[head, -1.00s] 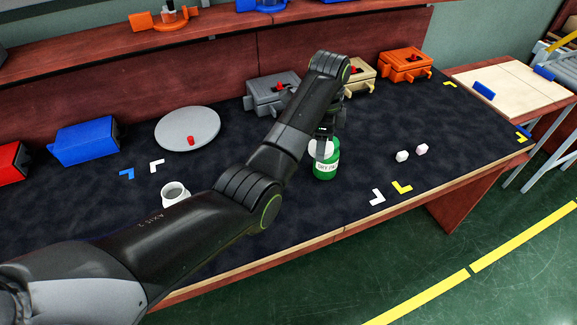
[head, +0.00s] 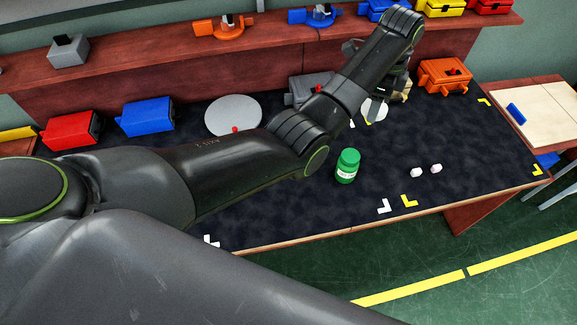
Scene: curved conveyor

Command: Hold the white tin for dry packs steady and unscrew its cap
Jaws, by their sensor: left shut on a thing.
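My left gripper (head: 379,92) is at the back of the mat, partly hidden by its own arm. It is shut on a round white piece that looks like a cap (head: 375,110). The white tin is not visible now; my left arm covers the part of the mat where an open white container showed earlier. A green bottle (head: 347,166) with a green cap and white label stands upright on the mat, apart from the gripper. My right gripper is out of view.
A grey disc with a red knob (head: 233,115), a blue box (head: 147,117) and a red box (head: 72,130) stand at the left. An orange box (head: 445,76) is at the back right. The mat's right side is mostly clear.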

